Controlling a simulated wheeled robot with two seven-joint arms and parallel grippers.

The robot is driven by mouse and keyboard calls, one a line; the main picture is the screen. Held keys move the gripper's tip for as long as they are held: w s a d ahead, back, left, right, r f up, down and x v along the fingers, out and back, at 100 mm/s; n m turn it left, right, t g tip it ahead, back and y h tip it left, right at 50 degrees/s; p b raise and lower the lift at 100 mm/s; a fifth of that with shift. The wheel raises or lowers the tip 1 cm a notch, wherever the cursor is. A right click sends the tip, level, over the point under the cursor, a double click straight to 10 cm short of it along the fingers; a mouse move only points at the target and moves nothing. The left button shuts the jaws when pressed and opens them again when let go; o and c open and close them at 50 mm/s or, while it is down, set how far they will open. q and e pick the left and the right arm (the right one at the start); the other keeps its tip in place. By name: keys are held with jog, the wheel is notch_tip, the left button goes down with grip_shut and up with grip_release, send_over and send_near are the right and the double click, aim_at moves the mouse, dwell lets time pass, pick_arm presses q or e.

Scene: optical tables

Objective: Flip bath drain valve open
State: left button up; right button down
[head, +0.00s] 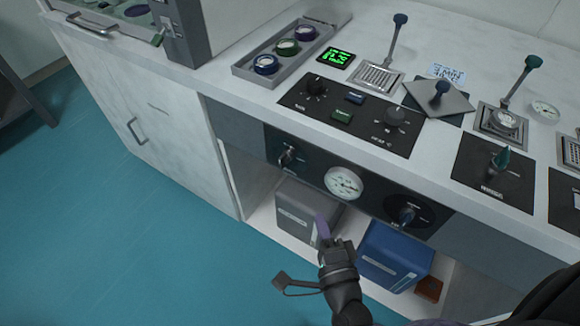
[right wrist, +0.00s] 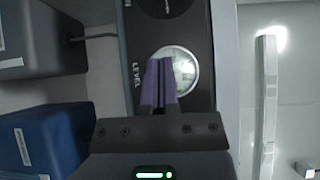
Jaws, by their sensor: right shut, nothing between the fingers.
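The dark front panel (head: 315,172) under the worktop carries a valve knob with a lever (head: 288,157) at its left end. It carries a round white gauge (head: 344,183) in the middle and a second valve knob (head: 406,215) at its right end. I cannot read which knob is the bath drain valve. My right gripper (head: 322,222) has purple fingers, shut and empty, below the gauge in the head view. In the right wrist view the shut fingers (right wrist: 166,68) overlap the gauge (right wrist: 184,66), marked LEVEL, and touch no knob that I can see. My left gripper is out of view.
A grey box (head: 300,212) and a blue box (head: 396,252) stand on the shelf below the panel. Above, the worktop bears a black control panel (head: 352,120), upright levers (head: 390,45) and a tray (head: 262,70) of jars. Blue floor (head: 150,240) lies open to the left.

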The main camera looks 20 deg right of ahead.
jog(key=b, duration=0.2)
send_near(283, 161)
jog(key=w+d+f, duration=0.2)
jog(key=w+d, duration=0.1)
jog(key=d, duration=0.2)
jog(key=w+a, duration=0.1)
jog(key=w, duration=0.1)
jog(key=w+a, duration=0.1)
jog(key=shift+w+a+f+b, duration=0.1)
jog(key=shift+w+f+b, duration=0.1)
jog(key=shift+w+b, duration=0.15)
jog(key=shift+w+a+r, duration=0.1)
jog(key=shift+w+a, duration=0.2)
jog(key=shift+w, duration=0.05)
